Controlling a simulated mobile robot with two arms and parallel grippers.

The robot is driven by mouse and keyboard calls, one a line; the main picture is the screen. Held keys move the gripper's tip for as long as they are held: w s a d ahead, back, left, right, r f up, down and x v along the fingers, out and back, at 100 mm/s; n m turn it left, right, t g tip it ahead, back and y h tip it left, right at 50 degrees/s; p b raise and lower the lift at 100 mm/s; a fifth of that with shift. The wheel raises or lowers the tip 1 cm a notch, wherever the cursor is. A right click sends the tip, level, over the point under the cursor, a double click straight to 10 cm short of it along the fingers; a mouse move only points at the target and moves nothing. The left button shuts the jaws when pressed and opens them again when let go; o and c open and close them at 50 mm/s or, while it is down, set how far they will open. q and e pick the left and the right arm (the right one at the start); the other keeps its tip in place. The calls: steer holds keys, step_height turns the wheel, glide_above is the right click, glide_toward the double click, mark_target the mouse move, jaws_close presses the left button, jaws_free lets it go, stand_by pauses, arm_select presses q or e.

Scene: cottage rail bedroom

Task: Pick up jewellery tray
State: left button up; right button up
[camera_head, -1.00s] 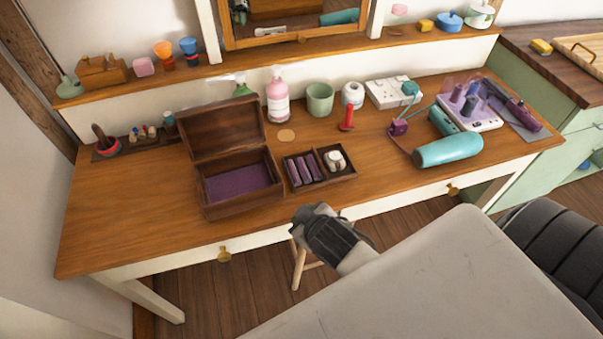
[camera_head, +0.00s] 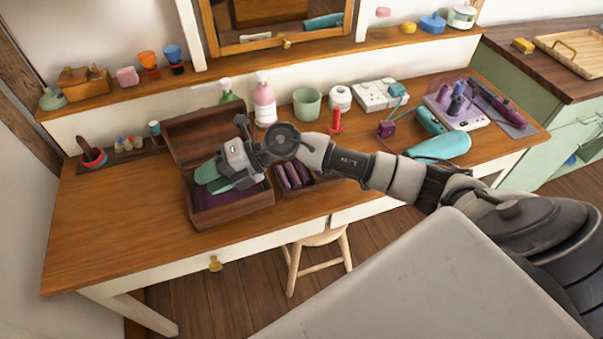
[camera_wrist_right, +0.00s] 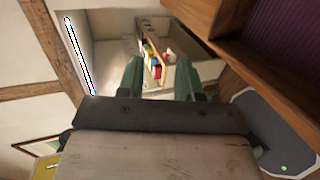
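The jewellery tray (camera_head: 290,180) is a small dark wooden tray with purple rolls in one compartment. It stands on the dressing table against the right side of an open wooden jewellery box (camera_head: 232,212). My right forearm and wrist hide its rear and right part. My right gripper (camera_head: 206,178) is over the purple-lined box, left of the tray, with its green fingers pointing left. In the right wrist view the two green fingers (camera_wrist_right: 158,72) are apart with nothing between them. The box's wooden wall and purple lining (camera_wrist_right: 285,30) show at upper right there. My left gripper is not in view.
Behind stand a pink bottle (camera_head: 264,102), a green cup (camera_head: 307,103) and a red upright item (camera_head: 336,120). A stool (camera_head: 318,255) is below the table.

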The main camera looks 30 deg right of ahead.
steer(key=w+d+f+n+g+h, duration=0.25)
steer(key=d+h, duration=0.35)
steer(key=d, duration=0.3)
steer(key=m+g+h, duration=0.1)
steer(key=m+h, duration=0.1)
steer(key=h, duration=0.6)
glide_above(306, 170)
steer(key=f, duration=0.4)
steer(key=shift+w+d+f, duration=0.1)
steer(key=shift+w+f, duration=0.15)
steer(key=shift+w, duration=0.15)
steer(key=f, duration=0.1)
steer(key=f+p, duration=0.1)
steer(key=f, duration=0.2)
steer(key=shift+s+f, duration=0.35)
steer(key=shift+f, duration=0.5)
steer(key=shift+f, duration=0.15)
steer(key=c, duration=0.6)
